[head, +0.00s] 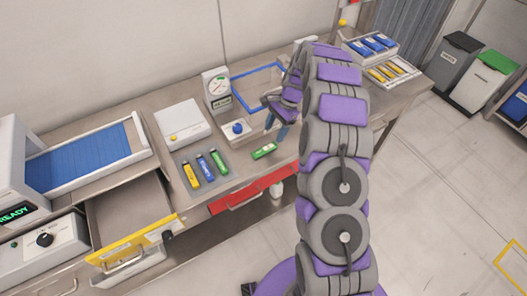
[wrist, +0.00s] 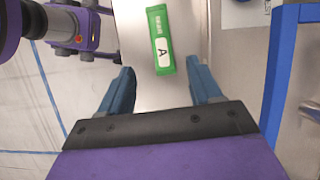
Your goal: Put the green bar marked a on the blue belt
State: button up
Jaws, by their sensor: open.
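The green bar marked A (wrist: 161,40) lies flat on the grey counter, seen beyond my fingertips in the wrist view. In the head view the green bar (head: 264,150) lies near the counter's front edge, right of the tray. My gripper (wrist: 158,80) is open and empty, its two blue fingers apart, with the bar lined up between and beyond them. In the head view my gripper (head: 277,121) hangs above and behind the bar, apart from it. The blue belt (head: 80,158) is in a white-framed machine at the far left.
A grey tray (head: 207,185) holds yellow, blue and green bars. A white box (head: 182,122), a gauge (head: 217,90) and a blue-knobbed box (head: 237,129) stand behind. A yellow-front drawer (head: 130,235) is open below the belt.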

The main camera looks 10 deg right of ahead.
aim_at(265, 149)
jog(key=shift+x, duration=1.45)
jog(key=b+x, duration=0.1)
jog(key=x, duration=0.4)
jog(key=shift+w+a+r+b, duration=0.1)
jog(key=shift+a+b, duration=0.25)
jog(key=shift+c, duration=0.2)
jog(key=shift+d, duration=0.1)
grip_shut()
jog(key=shift+r, duration=0.1)
